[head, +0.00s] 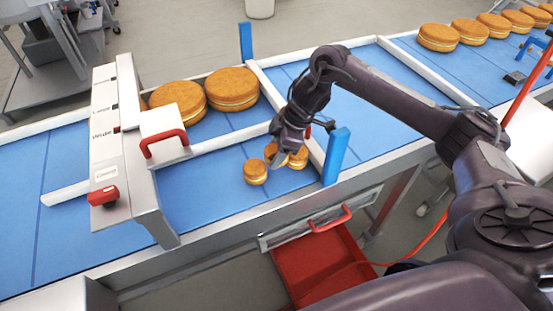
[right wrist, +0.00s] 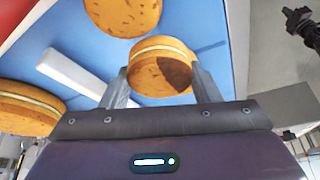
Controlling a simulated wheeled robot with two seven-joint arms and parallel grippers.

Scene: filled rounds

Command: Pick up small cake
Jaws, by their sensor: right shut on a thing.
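Several small round filled cakes sit in a cluster on the blue belt in the head view. One small cake (head: 256,171) is at the front left of the cluster, clear of the fingers. Another small cake (head: 299,159) is at the right, close by my right gripper (head: 281,157). In the right wrist view, my right gripper (right wrist: 160,74) is shut on a small cake (right wrist: 158,56), with one finger on each side. A second small cake (right wrist: 122,14) lies just beyond it. The fingers partly hide the cluster in the head view. My left gripper is not in view.
Two large cakes (head: 232,88) lie behind the white divider. A white gate with a red handle (head: 166,142) stands left. A blue post (head: 336,156) stands close to the right of the cluster. A red drawer (head: 320,263) is open below. More cakes (head: 439,37) line the back right.

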